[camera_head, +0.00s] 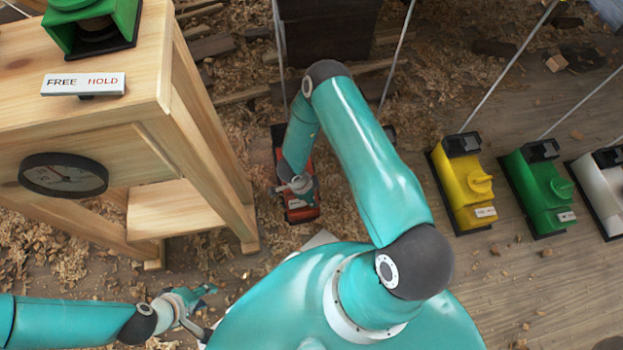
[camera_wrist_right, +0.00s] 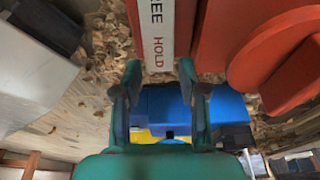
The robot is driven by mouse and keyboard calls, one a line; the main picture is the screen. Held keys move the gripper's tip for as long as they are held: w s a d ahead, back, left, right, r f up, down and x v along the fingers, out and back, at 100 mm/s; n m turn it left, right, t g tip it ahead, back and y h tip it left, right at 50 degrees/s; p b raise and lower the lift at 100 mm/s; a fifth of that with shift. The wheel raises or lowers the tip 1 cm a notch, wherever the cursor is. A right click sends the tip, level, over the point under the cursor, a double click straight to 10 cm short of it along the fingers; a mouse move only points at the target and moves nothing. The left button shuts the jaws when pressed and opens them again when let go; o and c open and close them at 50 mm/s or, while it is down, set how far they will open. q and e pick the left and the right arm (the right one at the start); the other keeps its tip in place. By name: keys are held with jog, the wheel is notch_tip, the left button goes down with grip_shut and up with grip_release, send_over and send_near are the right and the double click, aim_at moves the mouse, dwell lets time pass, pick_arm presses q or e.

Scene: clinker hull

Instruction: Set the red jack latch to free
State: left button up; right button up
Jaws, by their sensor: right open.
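The red jack (camera_head: 301,213) stands on the shaving-strewn floor in the head view, partly hidden under my right arm. In the right wrist view the red jack's body (camera_wrist_right: 212,45) fills the upper right. Its white label (camera_wrist_right: 158,35) shows "HOLD" and the end of "FREE". A rounded red part (camera_wrist_right: 285,65), which looks like the latch, is at the right edge; I cannot tell its setting. My right gripper (camera_wrist_right: 160,85) is open, its fingers either side of the label's lower end, with nothing seen between them. My left gripper (camera_head: 205,292) is at the lower left, away from the jack.
Yellow (camera_head: 465,190), green (camera_head: 538,195) and white (camera_head: 605,185) jacks stand at right. A blue body (camera_wrist_right: 165,108) lies beyond my right fingers.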

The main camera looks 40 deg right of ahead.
jog(key=v, duration=1.1)
jog(key=shift+r, duration=0.2)
jog(key=shift+w, duration=0.1)
jog(key=s+a+r+n+t+y, duration=0.1)
jog(key=s+a+r+n+y, duration=0.2)
jog(key=a+n, duration=0.6)
jog(key=s+a+r+n+t+y, duration=0.1)
jog(key=s+a+r+n+y, duration=0.3)
jog(key=n, duration=0.9)
notch_tip(320, 180, up, 32)
jog(key=a+p, duration=0.1)
jog(key=p, duration=3.3)
jog(key=shift+s+f+h, duration=0.25)
jog(key=shift+s+h, duration=0.05)
jog(key=shift+s, duration=0.1)
